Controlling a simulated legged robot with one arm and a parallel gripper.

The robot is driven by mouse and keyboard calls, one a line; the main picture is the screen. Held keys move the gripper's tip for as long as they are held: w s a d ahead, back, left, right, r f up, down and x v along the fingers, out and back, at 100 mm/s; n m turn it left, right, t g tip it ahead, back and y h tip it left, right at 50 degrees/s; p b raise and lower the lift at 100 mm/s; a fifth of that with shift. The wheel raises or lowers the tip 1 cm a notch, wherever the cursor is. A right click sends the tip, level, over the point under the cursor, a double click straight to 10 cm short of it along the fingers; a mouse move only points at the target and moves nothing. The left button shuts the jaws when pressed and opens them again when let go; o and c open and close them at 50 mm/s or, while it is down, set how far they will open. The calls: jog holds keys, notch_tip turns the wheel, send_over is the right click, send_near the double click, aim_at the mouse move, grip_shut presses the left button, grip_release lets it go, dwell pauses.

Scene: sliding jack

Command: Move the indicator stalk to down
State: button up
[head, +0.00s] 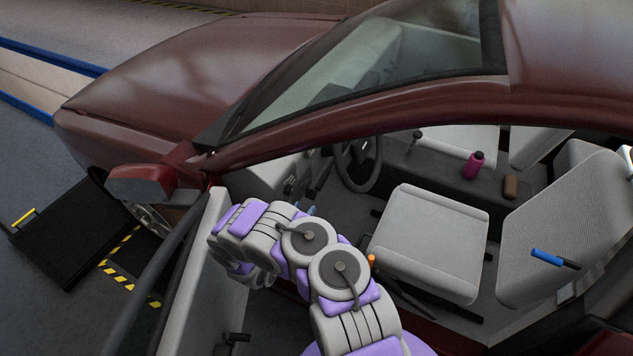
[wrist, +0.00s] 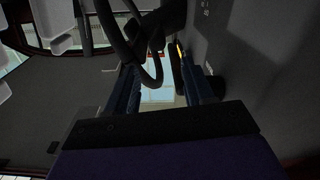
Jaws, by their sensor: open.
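The steering wheel (head: 360,162) shows through the open door side of the red car. It is also large in the wrist view (wrist: 128,42), its rim crossing the upper left. A dark slim part with a yellow mark (wrist: 180,52) sits right of the wheel in the wrist view, near the right finger. It may be the indicator stalk, but I cannot tell for sure, nor its position. My gripper (wrist: 158,78) is open, with dark blue fingers apart and nothing seen held between them. The wheel's lower rim lies near the gap. In the head view my arm mostly hides the gripper.
The open door (head: 192,270) stands left of my arm. The grey front seat (head: 432,240) is to the right, with a pink bottle (head: 474,165) and a brown item (head: 510,187) beyond it. The windscreen pillar (head: 330,130) arches above the opening.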

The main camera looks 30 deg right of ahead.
aim_at(324, 180)
jog(key=b+x, duration=0.5)
jog(key=x, duration=1.1)
jog(key=shift+d, duration=0.2)
jog(key=shift+c, duration=0.5)
jog(key=shift+s, duration=0.1)
grip_shut()
